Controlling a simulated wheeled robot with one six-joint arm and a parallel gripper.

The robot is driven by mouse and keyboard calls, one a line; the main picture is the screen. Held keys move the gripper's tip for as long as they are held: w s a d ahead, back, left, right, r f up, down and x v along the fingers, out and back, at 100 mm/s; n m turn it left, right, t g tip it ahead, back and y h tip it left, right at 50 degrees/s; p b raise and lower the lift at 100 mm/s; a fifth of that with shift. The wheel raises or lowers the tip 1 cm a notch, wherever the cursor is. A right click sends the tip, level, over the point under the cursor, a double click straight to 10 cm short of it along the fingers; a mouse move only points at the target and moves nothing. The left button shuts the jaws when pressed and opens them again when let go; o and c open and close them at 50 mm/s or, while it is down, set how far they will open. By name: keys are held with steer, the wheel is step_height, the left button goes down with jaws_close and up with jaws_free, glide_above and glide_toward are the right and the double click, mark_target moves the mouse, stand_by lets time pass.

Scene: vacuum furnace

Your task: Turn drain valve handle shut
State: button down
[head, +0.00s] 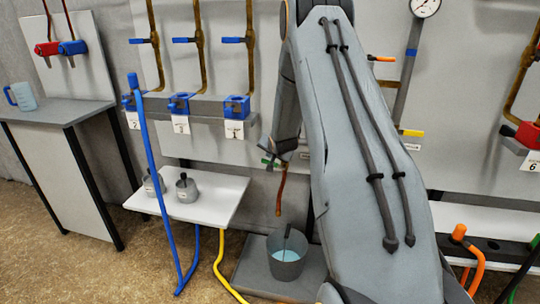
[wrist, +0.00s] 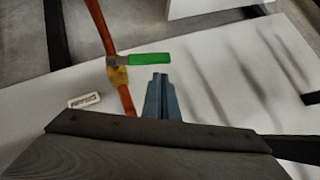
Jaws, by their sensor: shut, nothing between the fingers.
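The drain valve handle, a green lever (wrist: 150,59), sticks out to the right from a brass valve body (wrist: 118,76) on a copper pipe (wrist: 96,22). It points roughly crosswise to the pipe. In the head view a small part of the green handle (head: 268,162) shows beside my arm. My gripper (wrist: 158,80) is shut and empty, its tips just below the handle in the wrist view. I cannot tell whether they touch it. A small label (wrist: 85,100) lies left of the valve on the panel.
A grey bucket with light blue liquid (head: 287,268) stands under the pipe outlet. A white shelf (head: 190,212) with two small pots is to the left. Blue, yellow and orange hoses stand or lie around. Valves line the wall panel above. Open floor lies in front at left.

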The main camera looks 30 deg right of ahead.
steer(key=shift+r, duration=0.15)
steer(key=s+a+r+p, duration=0.2)
steer(key=s+r+p, duration=0.1)
steer(key=s+r, duration=0.4)
step_height(320, 180, up, 3)
steer(key=shift+a+r+p, duration=0.2)
steer(key=shift+a+p, duration=0.1)
steer(key=shift+p, duration=0.1)
steer(key=shift+s, duration=0.1)
